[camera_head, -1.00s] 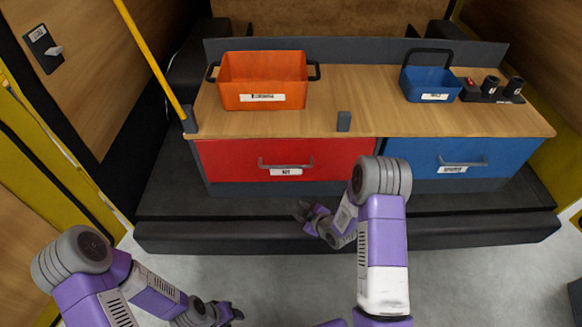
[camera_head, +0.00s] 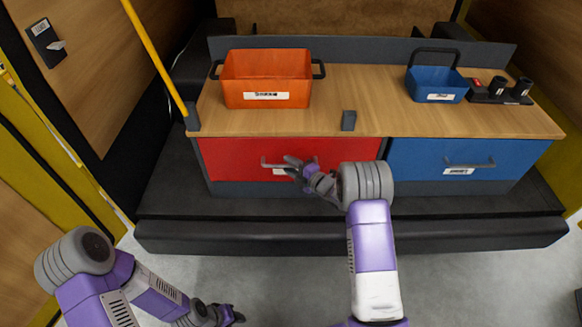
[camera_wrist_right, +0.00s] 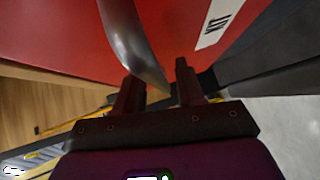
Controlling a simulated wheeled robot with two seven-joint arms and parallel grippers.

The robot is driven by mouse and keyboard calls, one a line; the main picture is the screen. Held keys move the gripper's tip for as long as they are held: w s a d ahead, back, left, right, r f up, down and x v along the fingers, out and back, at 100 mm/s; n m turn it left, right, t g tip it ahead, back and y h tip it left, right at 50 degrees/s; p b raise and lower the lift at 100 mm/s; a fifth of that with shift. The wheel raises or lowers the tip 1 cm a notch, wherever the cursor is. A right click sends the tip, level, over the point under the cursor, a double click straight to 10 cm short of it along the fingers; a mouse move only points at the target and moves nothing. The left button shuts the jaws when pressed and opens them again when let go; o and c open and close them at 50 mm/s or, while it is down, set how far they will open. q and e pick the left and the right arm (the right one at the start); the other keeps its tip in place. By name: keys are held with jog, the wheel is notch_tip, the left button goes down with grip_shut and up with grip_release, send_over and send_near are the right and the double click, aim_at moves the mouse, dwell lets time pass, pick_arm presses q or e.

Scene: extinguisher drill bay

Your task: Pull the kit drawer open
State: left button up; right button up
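The red kit drawer (camera_head: 235,160) is shut, its front flush in the bench. Its grey bar handle (camera_head: 270,165) runs across the front above a white label, which my right gripper partly covers. My right gripper (camera_head: 293,167) is at the right part of this handle. In the right wrist view its fingers (camera_wrist_right: 157,84) stand apart, with the handle bar (camera_wrist_right: 128,42) reaching in between them; contact cannot be made out. The KIT label (camera_wrist_right: 220,23) also shows there. My left gripper (camera_head: 232,315) is low over the floor, away from the drawer, too small to read.
A blue drawer (camera_head: 420,158) is beside the red one. On the wooden top (camera_head: 270,122) stand an orange bin (camera_head: 265,77), a small dark block (camera_head: 348,121) and a blue basket (camera_head: 437,86). A dark step (camera_head: 200,238) runs along the front. A yellow pole (camera_head: 152,55) leans at left.

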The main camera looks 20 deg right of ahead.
jog(key=shift+c, duration=0.4)
grip_shut()
